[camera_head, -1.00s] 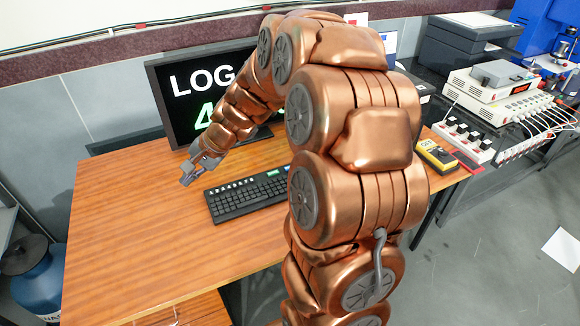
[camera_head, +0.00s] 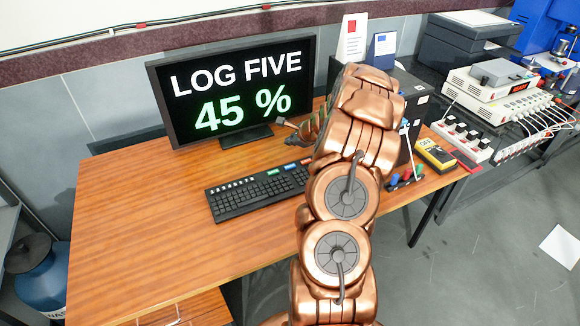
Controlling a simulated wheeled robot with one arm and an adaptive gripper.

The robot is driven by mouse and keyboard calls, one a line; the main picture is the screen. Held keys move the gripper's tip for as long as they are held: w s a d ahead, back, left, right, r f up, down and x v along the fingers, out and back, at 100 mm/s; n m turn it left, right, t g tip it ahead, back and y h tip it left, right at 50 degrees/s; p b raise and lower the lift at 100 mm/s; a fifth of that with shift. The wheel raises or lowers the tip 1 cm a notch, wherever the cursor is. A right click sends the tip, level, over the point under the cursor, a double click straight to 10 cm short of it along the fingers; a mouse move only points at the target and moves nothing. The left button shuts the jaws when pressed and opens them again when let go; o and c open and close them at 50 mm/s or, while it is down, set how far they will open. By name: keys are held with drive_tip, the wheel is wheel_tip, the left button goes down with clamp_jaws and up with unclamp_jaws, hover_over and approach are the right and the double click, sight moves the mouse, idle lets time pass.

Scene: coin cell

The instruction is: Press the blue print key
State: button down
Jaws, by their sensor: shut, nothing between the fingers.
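The black keyboard (camera_head: 240,200) lies on the wooden desk in front of the monitor. My gripper (camera_head: 281,121) is a small grey tip near the monitor's lower right edge, shut and empty. It appears behind the keyboard and apart from the blue key; its height is hard to judge. My arm hides the keyboard's right end.
The monitor (camera_head: 236,85) reads "LOG FIVE 45 %". A yellow meter (camera_head: 435,154) lies at the desk's right. The desk's left side (camera_head: 130,220) is clear.

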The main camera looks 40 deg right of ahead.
sight(291, 167)
drive_tip(key=shift+f, duration=0.1)
idle(0.3)
wheel_tip(291, 167, down, 9)
drive_tip(key=b, duration=0.7)
drive_tip(key=shift+b, duration=0.4)
idle(1.0)
drive_tip(key=shift+f, duration=0.3)
